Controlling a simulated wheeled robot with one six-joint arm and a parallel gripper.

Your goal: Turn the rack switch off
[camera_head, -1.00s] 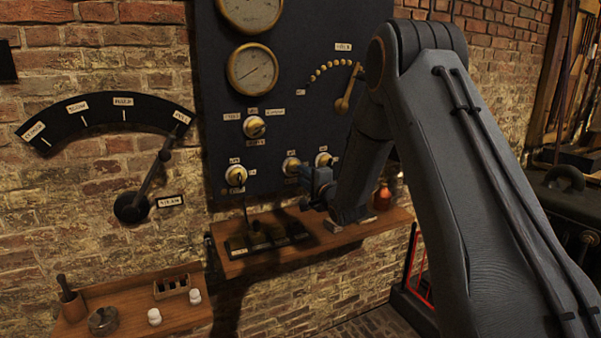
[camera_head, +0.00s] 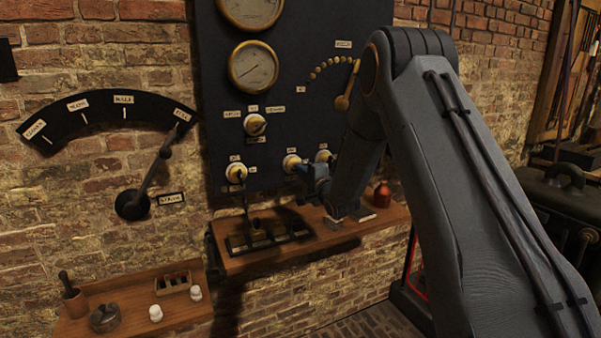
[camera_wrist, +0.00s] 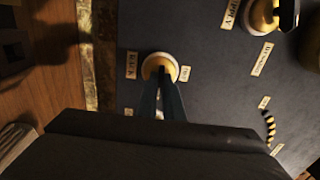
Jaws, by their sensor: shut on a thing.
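The rack switch (camera_head: 291,163) is the middle one of three round brass-and-white switches low on the dark panel. In the wrist view the rack switch (camera_wrist: 160,61) sits beside a label reading RACK (camera_wrist: 131,65), with a smaller label (camera_wrist: 186,74) on its other side. My gripper (camera_head: 302,172) is at the switch, in front of the panel. In the wrist view the narrow fingers of my gripper (camera_wrist: 162,86) converge on the switch's front and are shut on it. The fingers hide the knob, so its exact position cannot be told.
Neighbouring switches stand left (camera_head: 236,173) and right (camera_head: 324,156), with a supply knob (camera_head: 255,124) above. A wooden shelf (camera_head: 350,234) bearing several small items runs below the panel. A black lever (camera_head: 150,182) is on the wall at left.

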